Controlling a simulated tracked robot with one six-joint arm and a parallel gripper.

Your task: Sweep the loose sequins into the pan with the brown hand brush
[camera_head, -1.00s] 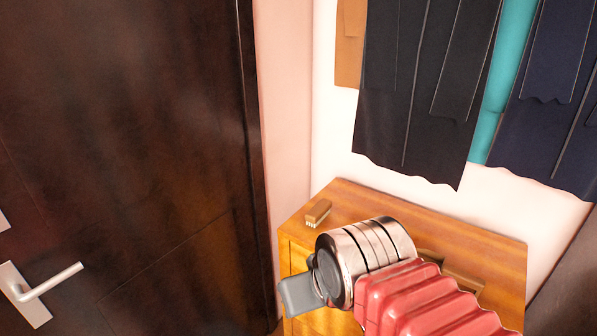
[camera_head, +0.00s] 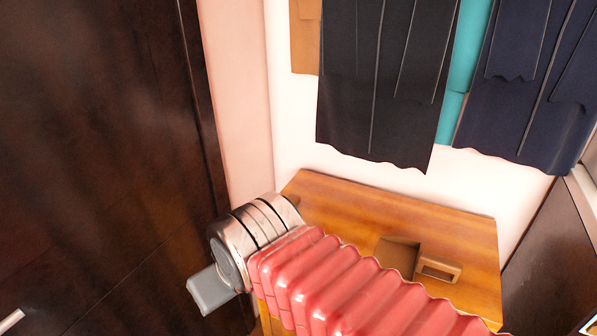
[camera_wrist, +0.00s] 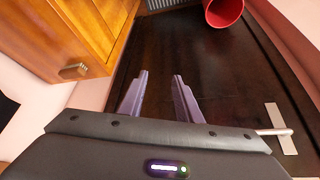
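The brown hand brush (camera_wrist: 73,71) lies near a corner of the wooden cabinet (camera_wrist: 85,28), left of my gripper in the wrist view. I cannot make out any sequins.
The dark door (camera_head: 95,150) stands left of the cabinet; its lever handle (camera_wrist: 272,132) shows in the wrist view. Dark gowns (camera_head: 375,85) hang above the cabinet. A red round-mouthed thing (camera_wrist: 224,11) is at the wrist view's top. The cabinet top's back part (camera_head: 350,200) is clear.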

